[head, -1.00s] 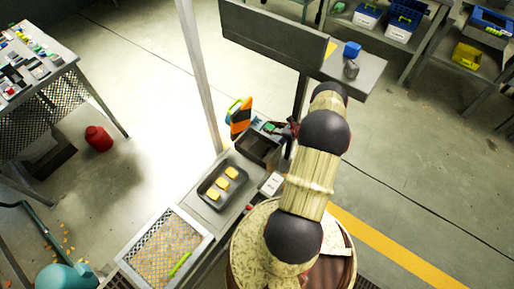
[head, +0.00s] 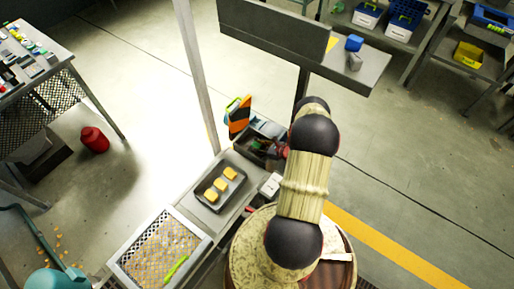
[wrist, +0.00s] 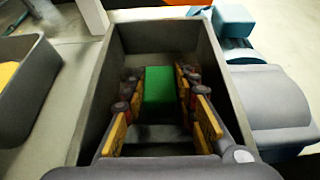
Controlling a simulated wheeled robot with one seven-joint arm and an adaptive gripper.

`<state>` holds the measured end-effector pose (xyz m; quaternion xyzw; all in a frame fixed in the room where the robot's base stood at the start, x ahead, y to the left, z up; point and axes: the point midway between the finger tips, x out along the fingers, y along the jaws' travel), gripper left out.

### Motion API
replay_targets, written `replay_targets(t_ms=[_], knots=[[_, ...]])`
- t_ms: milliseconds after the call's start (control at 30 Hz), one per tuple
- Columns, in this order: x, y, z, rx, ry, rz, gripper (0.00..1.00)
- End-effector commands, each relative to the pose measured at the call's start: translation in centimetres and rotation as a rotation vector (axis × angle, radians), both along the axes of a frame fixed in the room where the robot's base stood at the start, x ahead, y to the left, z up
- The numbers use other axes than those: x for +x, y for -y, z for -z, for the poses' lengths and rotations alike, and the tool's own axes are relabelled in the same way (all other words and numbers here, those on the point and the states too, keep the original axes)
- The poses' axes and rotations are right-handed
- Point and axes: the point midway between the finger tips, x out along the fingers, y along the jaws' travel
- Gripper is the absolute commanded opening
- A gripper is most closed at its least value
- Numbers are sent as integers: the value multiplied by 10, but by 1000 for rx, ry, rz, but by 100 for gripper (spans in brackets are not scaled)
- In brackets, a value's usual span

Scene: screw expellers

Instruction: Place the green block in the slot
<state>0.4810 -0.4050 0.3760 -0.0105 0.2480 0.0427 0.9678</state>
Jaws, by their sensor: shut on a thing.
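The green block (wrist: 159,88) is between the two fingers of my gripper (wrist: 159,95) in the wrist view. My gripper is shut on it. The fingers and the block are inside the outline of a deep grey open bin (wrist: 84,110), with the bin walls on both sides. I cannot tell whether the block touches the bin floor. In the head view, my gripper (head: 270,151) is at the dark bin (head: 241,150), and the block cannot be made out clearly. No slot can be clearly picked out.
A dark tray (head: 200,193) with yellow blocks (head: 220,185) stands beside the bin. A mesh-bottomed tray (head: 207,240) with a green tool (head: 176,268) lies nearer. An orange and black object (head: 240,117) and a post (head: 197,75) stand behind. A blue block (head: 354,43) sits on a far shelf.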

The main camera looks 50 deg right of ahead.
Motion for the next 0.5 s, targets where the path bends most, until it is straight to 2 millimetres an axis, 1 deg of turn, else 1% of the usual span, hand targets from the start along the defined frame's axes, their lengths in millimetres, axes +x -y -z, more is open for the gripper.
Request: replay_targets(t_ms=[200,333,367,500], knots=[[1,1,-2,-2,1,0,2],[0,1,2,-1,1,0,2],[0,1,2,-1,1,0,29],[1,1,1,-1,1,0,37]])
